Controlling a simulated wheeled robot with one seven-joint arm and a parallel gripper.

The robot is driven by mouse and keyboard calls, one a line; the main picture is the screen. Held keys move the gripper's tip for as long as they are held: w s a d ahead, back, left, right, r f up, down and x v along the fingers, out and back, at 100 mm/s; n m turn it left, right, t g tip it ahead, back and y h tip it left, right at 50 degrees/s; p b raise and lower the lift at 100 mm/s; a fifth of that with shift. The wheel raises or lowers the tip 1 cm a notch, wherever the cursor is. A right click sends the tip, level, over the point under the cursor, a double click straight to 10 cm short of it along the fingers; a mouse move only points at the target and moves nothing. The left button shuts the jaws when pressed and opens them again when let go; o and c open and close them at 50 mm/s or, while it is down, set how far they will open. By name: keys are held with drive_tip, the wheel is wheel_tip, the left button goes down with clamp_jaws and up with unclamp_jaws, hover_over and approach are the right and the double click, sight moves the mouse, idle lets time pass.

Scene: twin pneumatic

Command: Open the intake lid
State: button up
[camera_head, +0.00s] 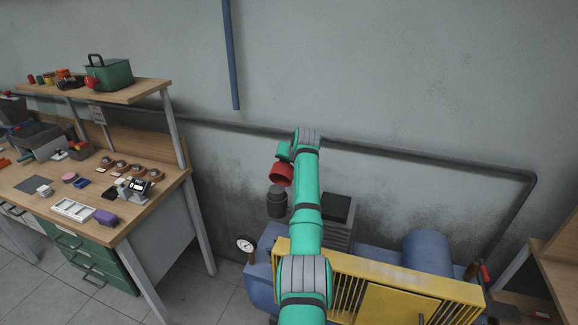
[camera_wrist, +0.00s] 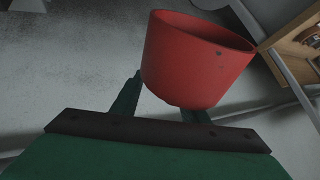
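The red cup-shaped lid (camera_head: 282,175) hangs in the air at the end of my arm, tilted, above a dark cylinder (camera_head: 277,203), which looks like the intake. In the wrist view the red lid (camera_wrist: 197,62) is large, upper right of centre, with its wide rim upward. My gripper (camera_head: 284,154) is at the lid. In the wrist view one dark finger touches or nearly touches the lid's left side, and the other is partly hidden behind it. The gripper appears shut on the lid; the exact contact is hidden.
A blue compressor tank (camera_head: 428,249) with a yellow guard (camera_head: 390,275) and a gauge (camera_head: 246,244) stands below my arm. A workbench (camera_head: 130,215) with small parts is at left. A grey pipe (camera_head: 420,155) runs along the wall. Open floor lies between bench and compressor.

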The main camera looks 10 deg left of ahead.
drive_tip(key=s+d+r, duration=0.4)
drive_tip(key=r, duration=0.6)
drive_tip(key=shift+d+r, duration=0.2)
drive_tip(key=shift+r, duration=0.05)
idle(0.9)
drive_tip(key=shift+s, duration=0.15)
drive_tip(key=v, duration=1)
drive_tip(key=shift+s+r, duration=0.25)
drive_tip(key=shift+r, duration=0.05)
drive_tip(key=shift+d, duration=0.1)
